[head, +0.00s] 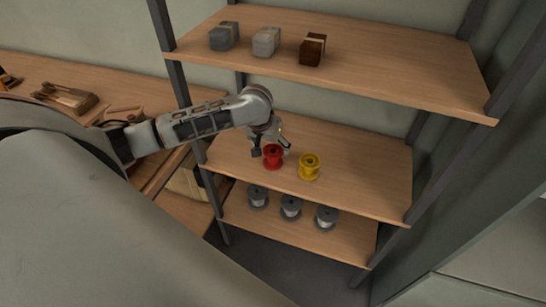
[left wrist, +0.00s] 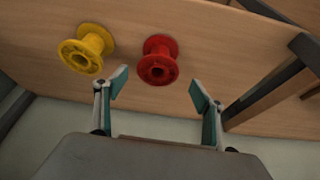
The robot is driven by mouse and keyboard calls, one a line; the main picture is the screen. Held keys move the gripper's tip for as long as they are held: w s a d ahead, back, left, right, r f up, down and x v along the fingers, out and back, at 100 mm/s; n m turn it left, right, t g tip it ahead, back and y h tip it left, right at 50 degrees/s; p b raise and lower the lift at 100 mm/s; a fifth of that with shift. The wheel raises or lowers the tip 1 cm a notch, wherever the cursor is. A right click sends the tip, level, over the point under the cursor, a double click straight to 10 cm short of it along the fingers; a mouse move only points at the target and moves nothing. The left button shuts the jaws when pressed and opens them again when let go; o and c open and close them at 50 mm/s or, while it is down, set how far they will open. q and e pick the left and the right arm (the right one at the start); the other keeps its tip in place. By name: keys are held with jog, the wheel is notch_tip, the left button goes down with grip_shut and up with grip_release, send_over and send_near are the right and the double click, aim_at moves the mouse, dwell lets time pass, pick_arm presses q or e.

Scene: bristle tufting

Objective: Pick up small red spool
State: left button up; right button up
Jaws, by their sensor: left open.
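The small red spool (head: 272,157) stands upright on the middle shelf. In the left wrist view the red spool (left wrist: 158,61) lies ahead of the open fingers, a little left of the middle of the gap. My left gripper (head: 271,150) is open at the red spool, with a finger showing on each side of it in the head view. In the left wrist view the left gripper (left wrist: 158,88) is empty, and its fingertips appear short of the spool. My right gripper is not in view.
A yellow spool (head: 309,167) stands just right of the red one. The middle shelf (head: 375,180) is bare further right. Grey spools (head: 291,207) stand on the lower shelf. Dark posts (head: 180,90) frame the rack.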

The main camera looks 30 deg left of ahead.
aim_at(273, 151)
pick_arm(q)
jog(key=x, duration=0.4)
jog(key=shift+d+f, duration=0.2)
jog(key=shift+d, duration=0.05)
jog(key=c, duration=1.3)
jog(key=shift+o, duration=0.2)
